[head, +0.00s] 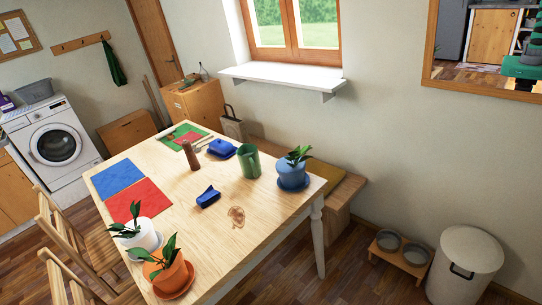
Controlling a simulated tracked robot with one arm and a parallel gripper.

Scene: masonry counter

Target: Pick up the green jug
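The green jug (249,161) stands upright on the wooden table (222,249), toward its far right side. Nothing covers the jug from this view. My gripper does not show in the head view.
White (141,237) and orange (171,273) potted plants stand at the near edge. Chairs (75,240) line the left side. A bin (465,266) stands right.

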